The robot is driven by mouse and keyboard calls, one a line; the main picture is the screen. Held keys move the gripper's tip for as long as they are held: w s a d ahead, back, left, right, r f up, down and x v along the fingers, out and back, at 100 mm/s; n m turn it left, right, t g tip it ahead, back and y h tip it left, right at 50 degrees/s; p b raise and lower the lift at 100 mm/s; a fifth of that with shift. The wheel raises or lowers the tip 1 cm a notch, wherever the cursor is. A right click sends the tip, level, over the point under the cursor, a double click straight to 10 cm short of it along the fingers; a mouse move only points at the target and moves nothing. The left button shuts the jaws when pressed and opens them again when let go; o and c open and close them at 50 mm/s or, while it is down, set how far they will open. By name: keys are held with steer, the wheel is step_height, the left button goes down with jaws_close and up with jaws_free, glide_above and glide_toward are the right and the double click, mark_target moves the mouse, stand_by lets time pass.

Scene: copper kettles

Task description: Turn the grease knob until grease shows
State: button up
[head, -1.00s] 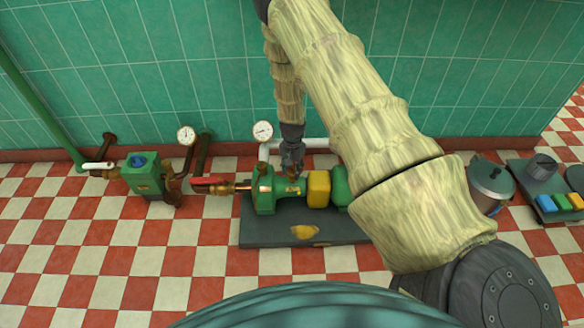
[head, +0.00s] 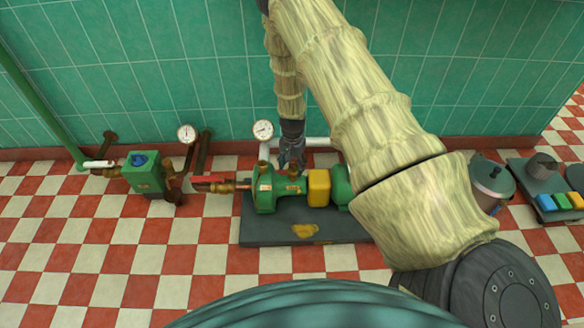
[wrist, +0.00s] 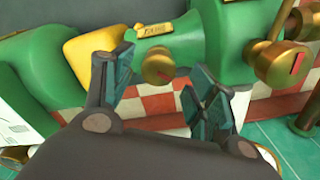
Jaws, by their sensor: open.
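The green pump (head: 265,198) with a yellow coupling guard (head: 319,188) stands on a dark base plate (head: 270,232). A small round brass knob (wrist: 158,66) sits on the pump's narrow green neck, below a label, in the wrist view. A larger brass fitting with a red mark (wrist: 270,60) stands on the wider green housing. My gripper (head: 291,165) is just above and behind the neck in the head view. Its fingers (wrist: 160,68) are open and apart on either side of the brass knob in the wrist view. I cannot tell whether they touch it. No fresh grease is clearly visible at the knob.
A red-handled valve (head: 212,180) and a pressure gauge (head: 263,130) are close by the pump. A grey pot (head: 491,180) and a button box (head: 560,203) are right. A yellow patch (head: 305,231) marks the base plate.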

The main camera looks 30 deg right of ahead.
mark_target(293, 169)
step_height(293, 169, up, 10)
steer(key=shift+r, duration=0.2)
stand_by(0.6)
steer(key=s+a+f+n+h, duration=0.1)
steer(key=s+a+f+n, duration=0.25)
steer(key=s+f, duration=0.6)
steer(key=s+a+f+n, duration=0.1)
steer(key=s+a+n, duration=0.2)
steer(key=s+a, duration=0.5)
steer(key=s+a+f+n+y, duration=0.1)
steer(key=s+a+n, duration=0.15)
steer(key=s, duration=0.95)
steer(key=s+a+f+n, duration=0.1)
steer(key=s+a+n, duration=0.2)
steer(key=s+a, duration=0.6)
step_height(293, 169, up, 30)
steer(key=s+d+p, duration=0.1)
steer(key=d+p, duration=0.1)
steer(key=p, duration=2.8)
steer(key=shift+d, duration=0.2)
